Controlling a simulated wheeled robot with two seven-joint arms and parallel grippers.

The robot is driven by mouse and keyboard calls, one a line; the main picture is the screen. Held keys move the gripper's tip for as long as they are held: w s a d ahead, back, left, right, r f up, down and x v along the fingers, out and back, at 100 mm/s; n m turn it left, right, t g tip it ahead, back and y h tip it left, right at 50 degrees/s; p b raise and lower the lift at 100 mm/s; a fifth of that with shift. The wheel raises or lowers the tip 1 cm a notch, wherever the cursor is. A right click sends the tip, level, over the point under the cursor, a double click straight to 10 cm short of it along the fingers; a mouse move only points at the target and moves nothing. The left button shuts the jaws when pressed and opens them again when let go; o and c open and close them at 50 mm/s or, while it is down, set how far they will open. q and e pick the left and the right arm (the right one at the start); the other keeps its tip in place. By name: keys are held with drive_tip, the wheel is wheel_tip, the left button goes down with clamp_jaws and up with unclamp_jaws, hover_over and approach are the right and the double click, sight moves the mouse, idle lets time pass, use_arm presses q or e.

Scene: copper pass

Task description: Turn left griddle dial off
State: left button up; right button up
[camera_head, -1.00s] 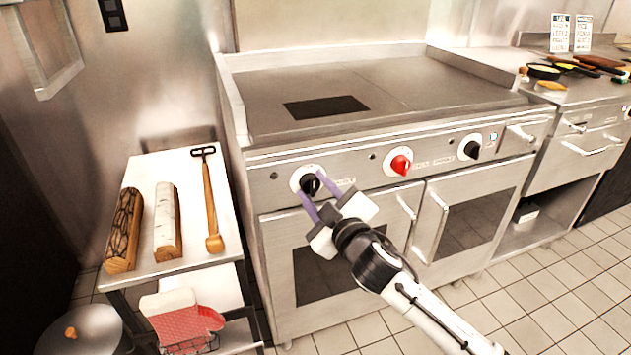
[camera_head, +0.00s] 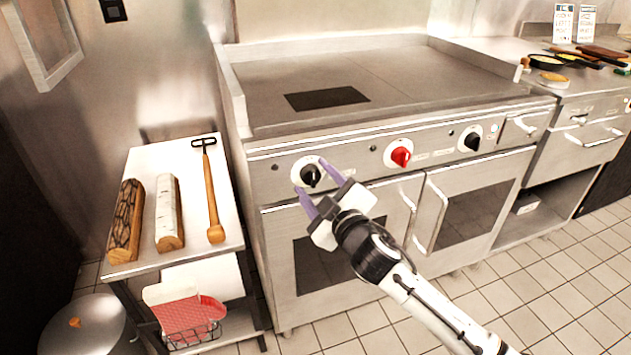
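The left griddle dial (camera_head: 311,175) is a black knob on a white round plate at the left of the griddle's front panel. My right gripper (camera_head: 316,181) is open in front of it, with its two purple fingers spread. One fingertip shows just above and right of the knob and the other below and left of it. I cannot tell whether the fingers touch the knob. The griddle (camera_head: 400,80) has a flat grey top with a dark rectangle (camera_head: 327,98) on it. My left gripper is not in view.
A red dial (camera_head: 401,157) and another black dial (camera_head: 472,141) sit farther right on the panel. Oven door handles (camera_head: 434,219) stick out below. A side table at left bears two logs (camera_head: 126,222) (camera_head: 168,213) and a wooden-handled tool (camera_head: 211,195).

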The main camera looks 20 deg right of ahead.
drive_tip(key=shift+s, duration=0.1)
use_arm(q)
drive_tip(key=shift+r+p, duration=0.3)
drive_tip(key=shift+p, duration=0.1)
use_arm(e)
drive_tip(key=s+d, duration=0.1)
drive_tip(key=s, duration=0.9)
drive_tip(key=shift+r, duration=0.35)
use_arm(q)
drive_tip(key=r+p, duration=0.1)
drive_tip(key=p, duration=0.1)
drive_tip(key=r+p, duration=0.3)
drive_tip(key=p, duration=0.1)
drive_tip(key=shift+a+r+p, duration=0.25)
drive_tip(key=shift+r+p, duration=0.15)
use_arm(e)
drive_tip(key=s+a+f+m+g, duration=0.2)
drive_tip(key=s+f+m+g, duration=0.2)
drive_tip(key=s+f, duration=0.7)
drive_tip(key=s+a+f+m+g+y, duration=0.1)
drive_tip(key=s+f+m+g, duration=0.3)
drive_tip(key=s+f, duration=0.7)
drive_tip(key=s+a, duration=0.1)
drive_tip(key=s, duration=0.1)
drive_tip(key=shift+s+g, duration=0.3)
drive_tip(key=shift+s, duration=0.05)
